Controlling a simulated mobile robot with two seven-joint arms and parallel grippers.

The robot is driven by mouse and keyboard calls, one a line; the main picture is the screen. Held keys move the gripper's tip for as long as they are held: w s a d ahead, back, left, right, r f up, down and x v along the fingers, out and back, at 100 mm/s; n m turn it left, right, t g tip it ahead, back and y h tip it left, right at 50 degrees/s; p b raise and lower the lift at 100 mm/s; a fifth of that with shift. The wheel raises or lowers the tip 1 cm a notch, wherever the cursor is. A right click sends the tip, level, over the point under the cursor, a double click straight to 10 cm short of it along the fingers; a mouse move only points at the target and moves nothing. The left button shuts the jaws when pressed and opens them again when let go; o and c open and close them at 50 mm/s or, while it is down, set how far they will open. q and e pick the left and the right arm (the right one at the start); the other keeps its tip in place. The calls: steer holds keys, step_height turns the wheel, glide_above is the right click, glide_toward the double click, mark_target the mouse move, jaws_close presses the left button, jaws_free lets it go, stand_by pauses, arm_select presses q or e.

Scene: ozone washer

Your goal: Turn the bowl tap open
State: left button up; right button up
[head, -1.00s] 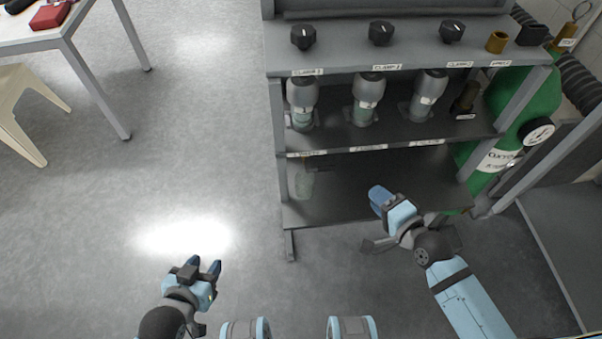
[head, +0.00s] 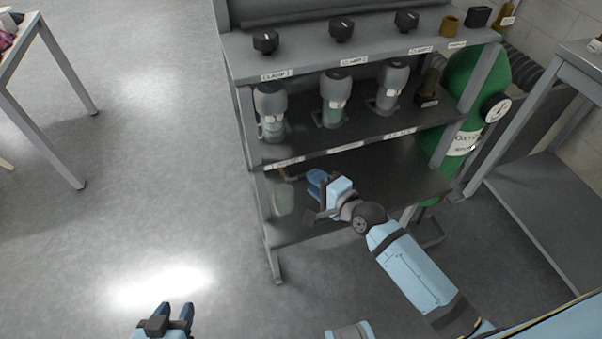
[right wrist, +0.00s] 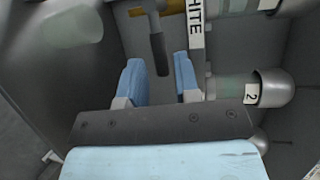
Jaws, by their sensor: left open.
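My right gripper (right wrist: 158,60) is open, its two blue fingers apart. In the right wrist view a dark lever handle (right wrist: 156,45), probably the bowl tap, hangs from a brass fitting (right wrist: 140,11). The lever's lower end shows between my fingertips; I cannot tell whether it touches either. A pale green glass bowl (right wrist: 72,28) is to its left. In the head view my right gripper (head: 313,185) reaches into the lower shelf bay, right of the glass bowl (head: 283,198); the lever cannot be made out there. My left gripper (head: 178,308) is open and empty above the floor.
The grey rack (head: 345,157) has a shelf above my right gripper, with several glass-bodied units (head: 336,100) and black knobs (head: 341,29) higher up. A green oxygen cylinder (head: 468,85) stands at right. A white label strip (right wrist: 196,40) is beside the lever.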

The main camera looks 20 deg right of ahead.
steer(key=x, duration=0.5)
steer(key=shift+w+a+f+b, duration=0.1)
steer(key=shift+w+b, duration=0.1)
steer(key=shift+b, duration=0.1)
jaws_close()
